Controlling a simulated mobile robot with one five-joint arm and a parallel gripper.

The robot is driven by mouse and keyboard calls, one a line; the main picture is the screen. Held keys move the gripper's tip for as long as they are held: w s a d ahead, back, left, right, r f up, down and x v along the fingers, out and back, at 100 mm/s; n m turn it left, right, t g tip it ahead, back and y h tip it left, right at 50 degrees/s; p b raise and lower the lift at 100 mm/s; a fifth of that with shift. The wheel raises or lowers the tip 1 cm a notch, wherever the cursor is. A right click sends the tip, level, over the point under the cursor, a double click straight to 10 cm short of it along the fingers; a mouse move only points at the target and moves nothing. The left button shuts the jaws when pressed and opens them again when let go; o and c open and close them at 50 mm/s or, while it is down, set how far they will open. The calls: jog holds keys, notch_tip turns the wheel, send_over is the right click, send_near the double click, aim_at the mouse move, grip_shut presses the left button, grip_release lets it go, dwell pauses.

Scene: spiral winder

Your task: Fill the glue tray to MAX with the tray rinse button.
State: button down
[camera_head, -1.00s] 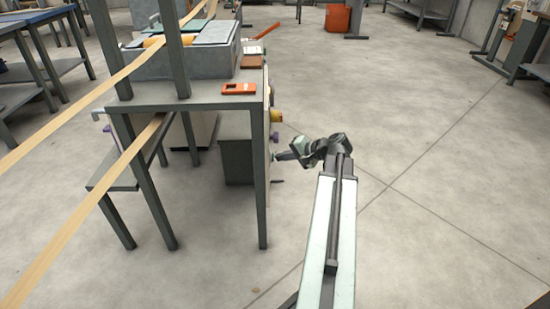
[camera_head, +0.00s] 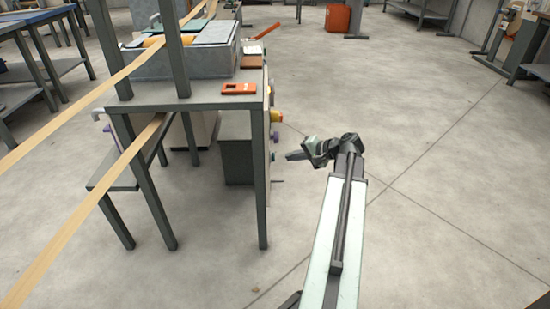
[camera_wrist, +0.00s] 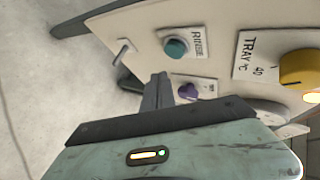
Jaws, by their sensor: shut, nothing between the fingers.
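The teal rinse button (camera_wrist: 175,48), next to a label reading RINSE, is on a pale control panel (camera_wrist: 215,22) in the wrist view. My gripper (camera_wrist: 158,80) is shut and empty, its tips appearing just below that button and left of a purple knob (camera_wrist: 187,90). In the head view my gripper (camera_head: 290,156) stands to the right of the machine's panel side, with a small gap visible. A grey box-like tank (camera_head: 185,62) sits on the machine table; I cannot tell whether it is the glue tray. No liquid level or MAX mark is visible.
A yellow dial (camera_wrist: 299,68) beside a TRAY °C label (camera_wrist: 256,57) is on the panel's right. An orange device (camera_head: 238,88) lies on the table.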

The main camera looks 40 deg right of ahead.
jog(key=shift+s+d, duration=0.95)
jog(key=shift+d, duration=0.15)
dwell(0.4)
